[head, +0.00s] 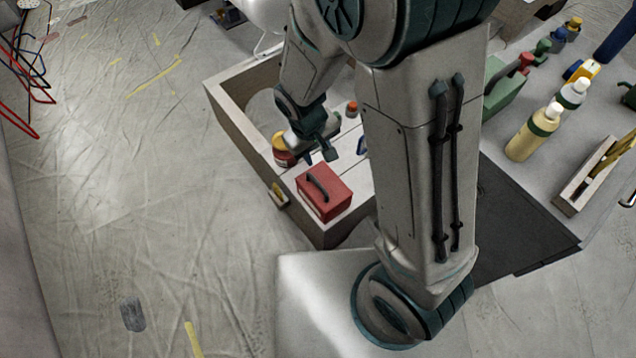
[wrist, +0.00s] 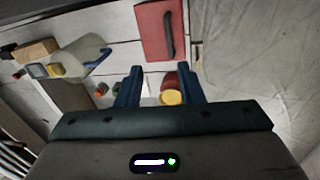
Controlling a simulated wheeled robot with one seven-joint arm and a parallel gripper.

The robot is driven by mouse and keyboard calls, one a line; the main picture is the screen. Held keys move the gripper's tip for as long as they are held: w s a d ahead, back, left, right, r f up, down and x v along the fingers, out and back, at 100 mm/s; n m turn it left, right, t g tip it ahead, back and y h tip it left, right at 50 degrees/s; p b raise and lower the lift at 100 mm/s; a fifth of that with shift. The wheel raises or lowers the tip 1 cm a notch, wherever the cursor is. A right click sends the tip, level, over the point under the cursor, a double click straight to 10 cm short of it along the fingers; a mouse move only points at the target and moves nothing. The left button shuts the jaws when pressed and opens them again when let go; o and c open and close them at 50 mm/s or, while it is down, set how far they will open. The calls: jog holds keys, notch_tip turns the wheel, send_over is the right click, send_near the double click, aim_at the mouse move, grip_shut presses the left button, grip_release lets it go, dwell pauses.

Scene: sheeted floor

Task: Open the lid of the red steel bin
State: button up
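The red steel bin (head: 325,192) is a small red box with a dark handle (head: 318,186) on its closed lid. It sits at the near corner of a wooden-sided white surface. In the wrist view the bin (wrist: 158,32) is at the top centre, with its dark handle along its right side. My gripper (head: 320,158) is above and behind the bin in the head view, apart from it. In the wrist view its two blue fingers (wrist: 160,80) are spread with a gap between them, holding nothing.
A red jar with a yellow lid (head: 282,150) stands just behind the bin and shows near my right finger in the wrist view (wrist: 172,97). A bottle (wrist: 80,52) lies left of the bin. Bottles and a tool tray (head: 590,180) stand right of my arm. Sheeted floor at left is mostly clear.

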send_near(320, 186)
jog(key=shift+n, duration=0.4)
jog(key=f+b, duration=0.1)
jog(key=f, duration=0.1)
jog(key=f+b, duration=0.2)
jog(key=f, duration=0.1)
jog(key=w+d+f+b, duration=0.1)
jog(key=f+b, duration=0.1)
jog(key=shift+f, duration=0.4)
grip_shut()
